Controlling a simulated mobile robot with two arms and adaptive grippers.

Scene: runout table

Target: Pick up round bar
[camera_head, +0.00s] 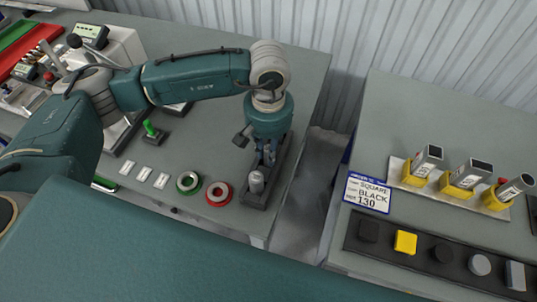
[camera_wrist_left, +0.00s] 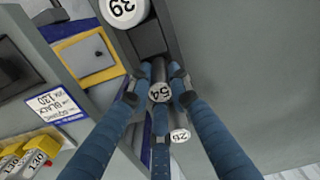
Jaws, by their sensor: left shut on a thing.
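Grey round bars with numbered white ends lie in a dark tray (camera_head: 255,203) at the right end of the left table. In the left wrist view, my left gripper (camera_wrist_left: 157,92) has its blue fingers closed around the round bar marked 54 (camera_wrist_left: 160,93). A bar marked 26 (camera_wrist_left: 180,135) is close beside it, and a larger bar marked 39 (camera_wrist_left: 123,10) is at the top. In the head view, my left gripper (camera_head: 267,155) points down over the tray, with one grey bar (camera_head: 257,182) showing in front. Whether bar 54 is clear of the tray cannot be told. My right gripper is not in view.
A green ring (camera_head: 188,183) and a red ring (camera_head: 218,194) lie left of the tray. A gap separates the tables.

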